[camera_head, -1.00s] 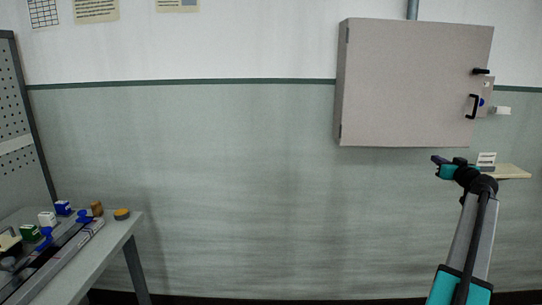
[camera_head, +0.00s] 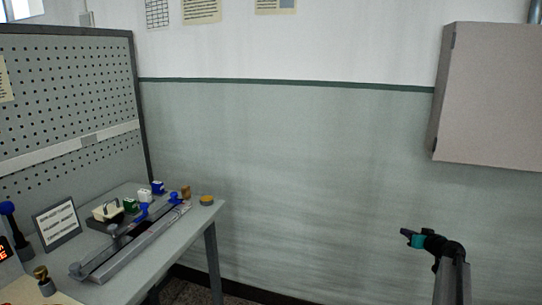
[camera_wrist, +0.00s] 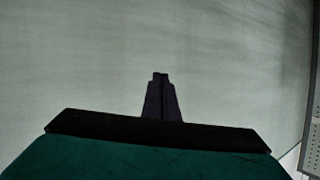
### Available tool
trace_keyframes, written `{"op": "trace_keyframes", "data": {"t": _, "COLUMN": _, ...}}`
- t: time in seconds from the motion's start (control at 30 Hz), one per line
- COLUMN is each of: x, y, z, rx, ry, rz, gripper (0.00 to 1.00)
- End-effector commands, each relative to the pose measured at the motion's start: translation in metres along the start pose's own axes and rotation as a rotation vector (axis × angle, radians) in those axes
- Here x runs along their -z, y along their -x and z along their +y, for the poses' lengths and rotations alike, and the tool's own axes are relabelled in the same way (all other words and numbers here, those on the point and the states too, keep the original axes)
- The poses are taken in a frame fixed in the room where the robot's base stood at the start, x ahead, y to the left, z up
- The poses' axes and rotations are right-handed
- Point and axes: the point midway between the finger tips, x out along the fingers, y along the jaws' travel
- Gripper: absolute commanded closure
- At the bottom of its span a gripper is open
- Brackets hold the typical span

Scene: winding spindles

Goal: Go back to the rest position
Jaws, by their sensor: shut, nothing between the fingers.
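My gripper (camera_head: 405,233) is at the lower right of the head view, out in free air in front of the green wall. It points to the left, with a teal part behind its dark fingers. In the wrist view the dark fingers (camera_wrist: 161,98) are together, with nothing between them. Only plain wall shows beyond them, with the edge of a panel at the far right. Nothing touches the gripper.
A workbench (camera_head: 190,237) stands at the left with a long grey fixture (camera_head: 130,245), small coloured blocks and a yellow-topped round piece (camera_head: 206,200). A perforated panel (camera_head: 70,100) rises behind it. A grey wall cabinet (camera_head: 490,95) hangs upper right. The middle is clear.

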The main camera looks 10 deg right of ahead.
Motion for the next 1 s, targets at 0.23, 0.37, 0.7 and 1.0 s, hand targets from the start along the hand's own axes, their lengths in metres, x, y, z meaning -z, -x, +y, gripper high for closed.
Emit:
{"op": "trace_keyframes", "data": {"t": 0.23, "x": -0.082, "y": -0.041, "z": -0.092, "rx": 0.103, "ry": 0.011, "rz": -0.128, "gripper": 1.00}}
{"op": "trace_keyframes", "data": {"t": 0.37, "x": -0.126, "y": -0.054, "z": -0.138, "rx": 0.154, "ry": 0.019, "rz": -0.198, "gripper": 1.00}}
{"op": "trace_keyframes", "data": {"t": 0.7, "x": -0.248, "y": -0.062, "z": -0.257, "rx": 0.280, "ry": 0.041, "rz": -0.403, "gripper": 1.00}}
{"op": "trace_keyframes", "data": {"t": 1.0, "x": -0.362, "y": -0.033, "z": -0.351, "rx": 0.376, "ry": 0.072, "rz": -0.613, "gripper": 1.00}}
